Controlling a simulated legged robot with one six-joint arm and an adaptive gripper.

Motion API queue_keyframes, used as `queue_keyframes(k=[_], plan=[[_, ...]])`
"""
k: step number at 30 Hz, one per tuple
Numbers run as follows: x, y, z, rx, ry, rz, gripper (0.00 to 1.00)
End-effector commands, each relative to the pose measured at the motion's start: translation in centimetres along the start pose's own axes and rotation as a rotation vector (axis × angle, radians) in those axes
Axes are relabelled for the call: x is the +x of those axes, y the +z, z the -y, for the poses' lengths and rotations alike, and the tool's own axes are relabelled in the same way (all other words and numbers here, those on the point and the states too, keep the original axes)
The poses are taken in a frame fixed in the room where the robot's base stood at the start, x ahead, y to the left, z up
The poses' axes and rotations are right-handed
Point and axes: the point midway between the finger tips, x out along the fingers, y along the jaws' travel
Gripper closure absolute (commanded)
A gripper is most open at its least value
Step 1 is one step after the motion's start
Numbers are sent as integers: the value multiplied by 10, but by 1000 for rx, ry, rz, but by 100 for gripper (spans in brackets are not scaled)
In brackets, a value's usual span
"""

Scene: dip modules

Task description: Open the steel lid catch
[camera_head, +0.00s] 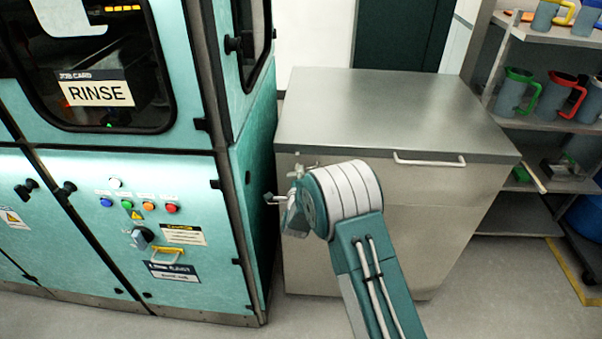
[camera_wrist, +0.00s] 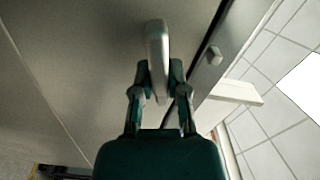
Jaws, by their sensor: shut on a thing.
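The steel cabinet's lid (camera_head: 390,105) lies flat and closed on its body in the head view. In the wrist view, the catch, a rounded pale metal lever (camera_wrist: 157,42), stands out from a grey steel face. My gripper (camera_wrist: 160,88) has its two dark fingers on either side of the lever, shut on it near its end. In the head view my arm reaches to the cabinet's front left, and its wrist hides most of the gripper and the catch.
A teal machine (camera_head: 120,240) with buttons and a RINSE card stands close on the left. A white bar handle (camera_head: 430,160) is on the cabinet's front right. Shelves with coloured-handled jugs (camera_head: 515,90) stand at the right. Floor in front is clear.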

Motion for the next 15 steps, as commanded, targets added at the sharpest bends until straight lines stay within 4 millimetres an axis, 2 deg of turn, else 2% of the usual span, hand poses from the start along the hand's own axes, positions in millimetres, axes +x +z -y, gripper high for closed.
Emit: queue_keyframes(k=[6, 15], plan=[[-1, 0, -6, 120, 9, 2, 100], [-1, 0, -9, 197, 11, 2, 100]])
